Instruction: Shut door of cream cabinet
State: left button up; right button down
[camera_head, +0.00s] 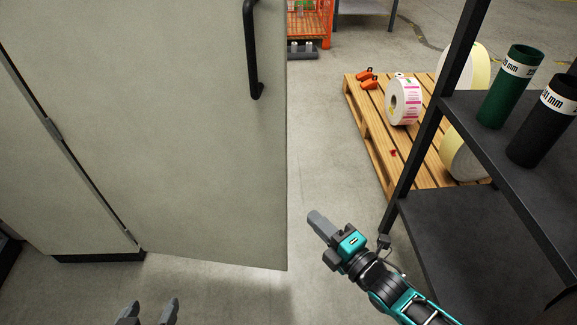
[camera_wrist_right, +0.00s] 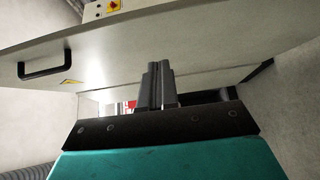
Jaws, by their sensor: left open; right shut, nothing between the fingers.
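The cream cabinet's door (camera_head: 190,130) stands open in the head view, swung out from its hinged edge at the left. Its black bar handle (camera_head: 252,50) is near the free edge at the top. The cabinet side (camera_head: 50,190) shows left of the hinges. My right gripper (camera_head: 316,220) is shut and empty, to the right of the door's lower free corner and apart from it in the picture. Its closed fingers show in the right wrist view (camera_wrist_right: 158,84), below a pale panel with a black handle (camera_wrist_right: 55,60). My left gripper (camera_head: 148,308) is open at the bottom edge, before the door.
A dark shelf rack (camera_head: 455,215) with green (camera_head: 505,85) and black (camera_head: 545,120) tubes stands close on the right. Behind it is a wooden pallet (camera_head: 372,140) with label rolls (camera_head: 403,102). Clear floor (camera_head: 325,150) lies between the door and the pallet.

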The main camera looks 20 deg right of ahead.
jog(key=b, duration=0.2)
send_near(282, 170)
jog(key=w+a, duration=0.3)
jog(key=a, duration=0.1)
jog(key=shift+w+d+f+b, duration=0.1)
jog(key=shift+w+d+b, duration=0.2)
jog(key=shift+w+d, duration=0.75)
jog(key=shift+w, duration=0.2)
jog(key=shift+w+d, duration=0.1)
